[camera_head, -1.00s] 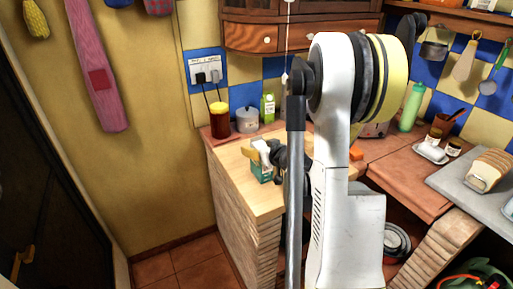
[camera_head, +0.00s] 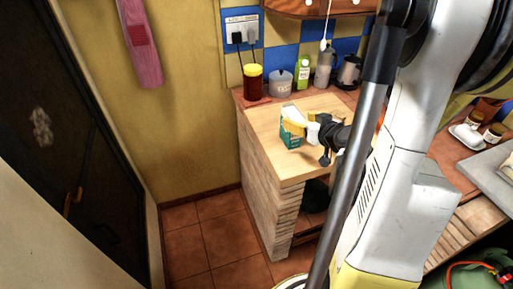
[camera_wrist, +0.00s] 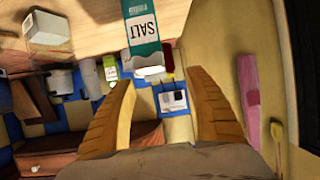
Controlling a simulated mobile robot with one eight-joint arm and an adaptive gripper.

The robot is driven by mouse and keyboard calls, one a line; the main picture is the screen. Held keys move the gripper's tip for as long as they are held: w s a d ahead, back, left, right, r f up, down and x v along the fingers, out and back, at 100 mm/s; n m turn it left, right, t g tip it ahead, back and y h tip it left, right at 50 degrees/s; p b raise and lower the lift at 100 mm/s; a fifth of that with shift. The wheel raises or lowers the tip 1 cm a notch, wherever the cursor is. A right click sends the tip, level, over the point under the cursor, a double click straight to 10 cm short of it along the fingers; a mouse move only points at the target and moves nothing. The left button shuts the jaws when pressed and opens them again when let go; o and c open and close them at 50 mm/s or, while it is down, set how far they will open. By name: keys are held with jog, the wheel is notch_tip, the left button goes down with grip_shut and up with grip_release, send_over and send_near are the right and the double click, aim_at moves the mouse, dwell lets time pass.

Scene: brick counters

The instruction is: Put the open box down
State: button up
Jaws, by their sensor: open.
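The box is a teal and white SALT carton (camera_wrist: 143,30). In the head view the box (camera_head: 289,133) stands upright on the light wooden counter top (camera_head: 302,170), near its left end. My gripper (camera_head: 302,115) is just beside and above it, partly overlapping it in the picture. In the wrist view the two yellow fingers of my gripper (camera_wrist: 158,80) are spread wide, with the end of the box showing between and beyond their tips. Neither finger visibly presses on the box. A pale end part of the box faces the gripper; how far it is open is hard to see.
A brown jar with a yellow lid (camera_head: 252,83), a grey pot (camera_head: 281,83) and a green carton (camera_head: 303,74) stand behind on the tiled ledge. A wall socket (camera_head: 242,33) is above them. Bare wood lies in front of the box. My arm hides much of the right side.

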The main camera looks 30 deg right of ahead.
jog(key=a+r+n+g+y, duration=0.2)
jog(key=a+r+g+y, duration=0.15)
jog(key=a, duration=1.55)
jog(key=s+a+r+g, duration=0.2)
jog(key=s+a, duration=0.9)
jog(key=shift+s+r+n+h, duration=0.15)
jog(key=shift+s+n+h, duration=0.05)
jog(key=shift+n+h, duration=0.15)
jog(key=shift+d, duration=0.1)
